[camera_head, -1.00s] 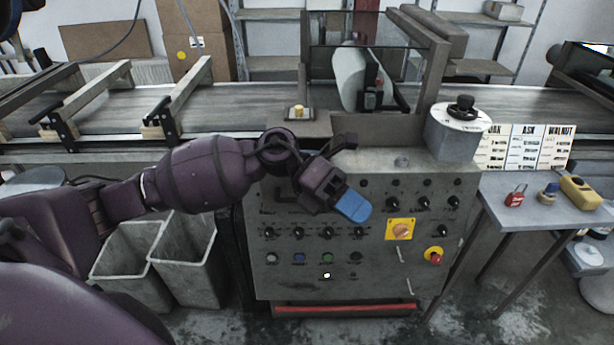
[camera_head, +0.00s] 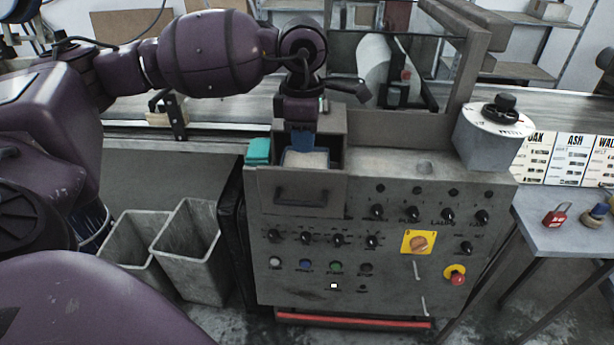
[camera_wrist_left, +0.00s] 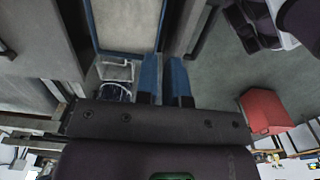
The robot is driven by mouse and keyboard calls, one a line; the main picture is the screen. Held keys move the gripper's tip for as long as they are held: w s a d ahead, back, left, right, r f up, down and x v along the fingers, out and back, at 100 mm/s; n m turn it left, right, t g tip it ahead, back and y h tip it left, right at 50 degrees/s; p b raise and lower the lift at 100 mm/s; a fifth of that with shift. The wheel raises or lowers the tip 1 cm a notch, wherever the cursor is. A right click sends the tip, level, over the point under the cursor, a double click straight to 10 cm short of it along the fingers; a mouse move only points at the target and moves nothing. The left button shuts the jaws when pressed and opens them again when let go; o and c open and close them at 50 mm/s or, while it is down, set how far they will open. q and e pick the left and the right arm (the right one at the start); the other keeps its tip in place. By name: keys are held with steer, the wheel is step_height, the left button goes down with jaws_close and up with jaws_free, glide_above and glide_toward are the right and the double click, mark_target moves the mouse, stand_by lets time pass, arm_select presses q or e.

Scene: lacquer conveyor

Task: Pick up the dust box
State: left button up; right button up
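The dust box (camera_head: 272,187) is a grey box with a dark bar handle on its front, set in the upper left of the grey machine cabinet. Its top is open and pale material shows inside. My left gripper (camera_head: 303,142) points down over the box's opening. Whether the fingertips touch the box is hidden. My right gripper is not in view.
A teal block (camera_head: 258,151) sits at the cabinet's upper left corner. The control panel (camera_head: 400,270) has knobs, buttons and a red stop button. Two grey bins (camera_head: 196,255) stand left of it. A side table (camera_head: 560,235) is at the right.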

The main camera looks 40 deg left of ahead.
arm_select(q)
step_height(320, 180, down, 8)
steer(key=shift+f+b, duration=0.2)
steer(key=shift+b, duration=0.15)
steer(key=shift+c, duration=0.2)
jaws_close()
steer(key=shift+r, duration=0.15)
